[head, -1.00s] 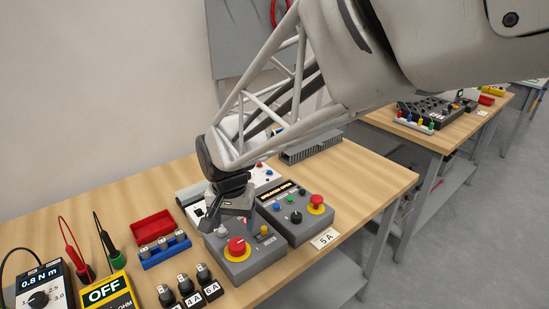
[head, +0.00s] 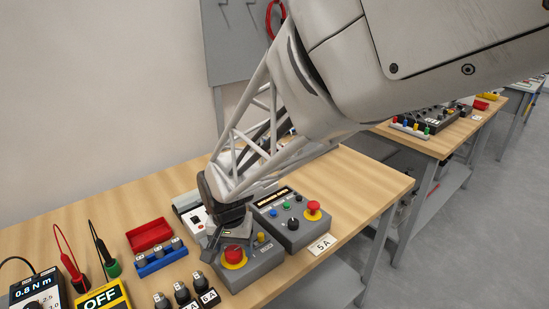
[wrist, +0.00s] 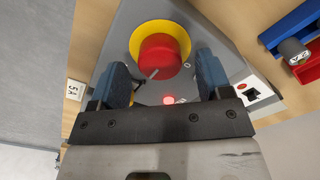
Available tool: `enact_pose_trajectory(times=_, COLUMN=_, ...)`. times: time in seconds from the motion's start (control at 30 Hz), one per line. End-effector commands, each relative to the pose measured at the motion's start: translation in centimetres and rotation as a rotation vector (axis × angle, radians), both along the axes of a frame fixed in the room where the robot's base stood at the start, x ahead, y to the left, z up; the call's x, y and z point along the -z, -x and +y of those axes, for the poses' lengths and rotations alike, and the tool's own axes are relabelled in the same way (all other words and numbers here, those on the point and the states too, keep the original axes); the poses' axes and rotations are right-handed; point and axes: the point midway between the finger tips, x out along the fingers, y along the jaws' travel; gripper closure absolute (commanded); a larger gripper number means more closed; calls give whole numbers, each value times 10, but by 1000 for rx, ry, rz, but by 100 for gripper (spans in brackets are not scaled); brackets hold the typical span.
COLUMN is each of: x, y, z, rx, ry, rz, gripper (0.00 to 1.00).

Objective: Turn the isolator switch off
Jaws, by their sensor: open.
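The isolator switch is a round red knob (head: 234,254) on a yellow disc, on top of a grey box (head: 262,262) on the bench. In the wrist view the red knob (wrist: 160,52) carries a pale pointer line, and an "O" mark shows beside it. A small red lamp (wrist: 168,100) glows on the same panel. My gripper (head: 228,243) points down over the box at the knob's back edge. In the wrist view my gripper (wrist: 163,75) is open, with one blue-grey finger on each side of the knob and visible gaps. Contact with the panel cannot be told.
A second grey box (head: 290,222) with a red mushroom button (head: 313,208) stands close at right. A "5A" card (head: 322,244) lies in front of it. Black fuse holders (head: 182,293), a blue rack (head: 158,259) and a red bin (head: 150,235) stand at left. The bench's right end is clear.

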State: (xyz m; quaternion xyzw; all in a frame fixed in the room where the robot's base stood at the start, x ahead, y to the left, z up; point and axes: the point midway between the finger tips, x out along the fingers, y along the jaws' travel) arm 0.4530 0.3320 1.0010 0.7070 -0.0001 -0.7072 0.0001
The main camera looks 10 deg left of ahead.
Motion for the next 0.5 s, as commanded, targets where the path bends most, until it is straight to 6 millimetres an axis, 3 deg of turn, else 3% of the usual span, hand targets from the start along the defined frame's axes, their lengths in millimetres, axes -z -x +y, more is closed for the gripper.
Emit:
enact_pose_trajectory(times=0.2, x=13, y=0, z=0, rx=0, ry=0, rz=-1, gripper=28)
enact_pose_trajectory(times=0.5, x=15, y=0, z=0, rx=0, ry=-1, rz=-1, gripper=28)
